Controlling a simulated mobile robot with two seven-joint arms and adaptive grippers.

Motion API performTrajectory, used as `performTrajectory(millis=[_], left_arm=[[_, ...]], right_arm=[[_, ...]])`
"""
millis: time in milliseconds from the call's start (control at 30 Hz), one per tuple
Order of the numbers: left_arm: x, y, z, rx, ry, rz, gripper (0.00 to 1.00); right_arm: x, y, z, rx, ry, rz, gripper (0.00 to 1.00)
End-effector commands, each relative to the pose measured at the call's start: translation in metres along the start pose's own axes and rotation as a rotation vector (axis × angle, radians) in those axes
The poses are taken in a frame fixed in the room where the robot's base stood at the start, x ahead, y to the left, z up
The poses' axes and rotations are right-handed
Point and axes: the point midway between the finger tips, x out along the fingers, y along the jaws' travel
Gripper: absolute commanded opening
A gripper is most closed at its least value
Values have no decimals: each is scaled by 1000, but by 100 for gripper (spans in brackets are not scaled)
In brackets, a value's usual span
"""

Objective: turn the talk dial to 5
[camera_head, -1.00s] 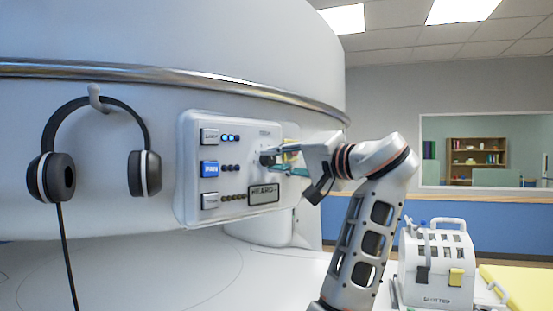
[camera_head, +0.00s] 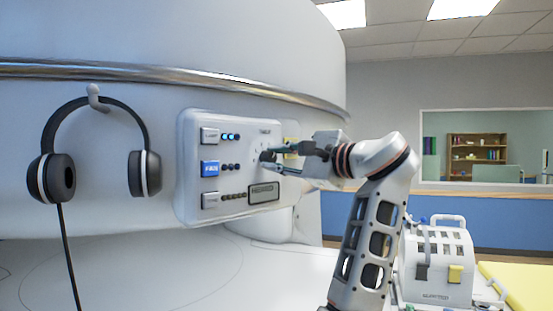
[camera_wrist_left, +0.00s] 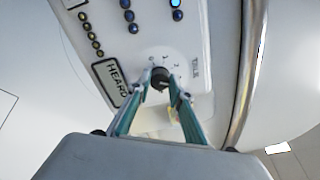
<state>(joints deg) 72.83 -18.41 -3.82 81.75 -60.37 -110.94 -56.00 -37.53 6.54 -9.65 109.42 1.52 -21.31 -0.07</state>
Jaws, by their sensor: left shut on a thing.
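The talk dial (camera_wrist_left: 160,76) is a small black knob on the white control panel (camera_head: 222,125). Small number marks and the label TALK (camera_wrist_left: 195,68) stand beside it in the wrist view. My left gripper (camera_wrist_left: 158,84) is shut on the dial, one finger on each side. In the head view the fingertips of this gripper (camera_head: 268,158) reach the right part of the panel and partly hide the dial (camera_head: 265,156). Which number the dial points to cannot be read. My right gripper is not in view.
The panel also has a blue FAN button (camera_head: 210,168), a lamp button (camera_head: 210,136), indicator lights and a HEARD display (camera_head: 264,193). Black headphones (camera_head: 60,178) hang on a hook at the left. A white case (camera_head: 437,270) stands at the lower right.

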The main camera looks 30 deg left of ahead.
Motion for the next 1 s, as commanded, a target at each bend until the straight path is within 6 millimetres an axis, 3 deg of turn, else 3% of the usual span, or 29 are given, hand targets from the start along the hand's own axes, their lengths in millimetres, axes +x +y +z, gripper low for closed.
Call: performTrajectory(millis=[1000], left_arm=[[0,-2,-1,956,0,-1,0]], right_arm=[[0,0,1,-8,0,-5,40]])
